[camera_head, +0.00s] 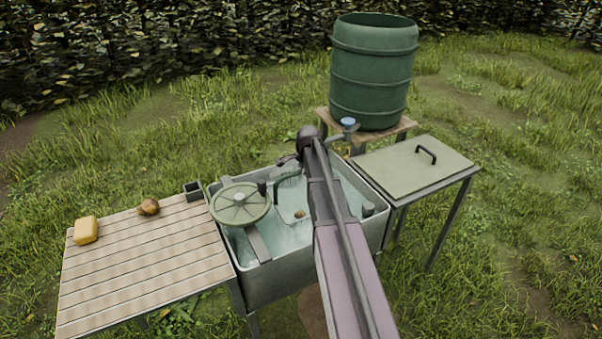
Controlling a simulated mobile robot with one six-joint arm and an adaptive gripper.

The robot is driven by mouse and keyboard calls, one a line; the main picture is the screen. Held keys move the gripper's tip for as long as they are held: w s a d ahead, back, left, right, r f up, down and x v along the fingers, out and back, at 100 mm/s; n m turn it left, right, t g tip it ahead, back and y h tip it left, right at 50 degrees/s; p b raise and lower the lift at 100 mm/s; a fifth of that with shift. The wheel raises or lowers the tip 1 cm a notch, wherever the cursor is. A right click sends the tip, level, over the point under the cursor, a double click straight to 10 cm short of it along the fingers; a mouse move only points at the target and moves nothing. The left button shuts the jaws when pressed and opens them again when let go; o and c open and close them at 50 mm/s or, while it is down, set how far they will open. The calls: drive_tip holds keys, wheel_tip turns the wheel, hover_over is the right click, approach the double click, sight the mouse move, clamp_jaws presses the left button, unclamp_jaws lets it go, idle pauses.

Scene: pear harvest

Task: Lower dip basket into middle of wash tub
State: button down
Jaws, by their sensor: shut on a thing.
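The wash tub (300,272) is a grey metal basin of pale water in the middle of the camera_head view. My arm reaches over it from the front and hides much of its right half. My gripper (286,164) is small and dark, above the tub's back part, and shut. A dark curved handle (276,184) rises just under it and looks held in the jaws, though the contact is not clear. The dip basket's body below the handle is hard to make out at the water. A small brown-yellow round thing (299,214) shows at the water below the handle.
A spoked green wheel (240,204) covers the tub's left side. A slatted table (145,262) at left holds a yellow block (86,230), a brown lump (149,206) and a dark box (192,190). A green barrel (373,75) and a handled panel (412,168) stand behind and right.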

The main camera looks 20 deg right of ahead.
wheel_tip(320, 180, down, 9)
drive_tip(key=b, duration=0.8)
drive_tip(key=shift+r, duration=0.15)
drive_tip(key=shift+s+f+b, duration=0.25)
drive_tip(key=shift+s+b, duration=0.05)
drive_tip(key=shift+s, duration=0.25)
drive_tip(key=shift+s+f+b, duration=0.2)
drive_tip(key=shift+s+b, duration=0.05)
drive_tip(key=shift+s, duration=0.3)
idle(1.4)
drive_tip(key=c, duration=0.5)
unclamp_jaws()
drive_tip(key=shift+r, duration=0.1)
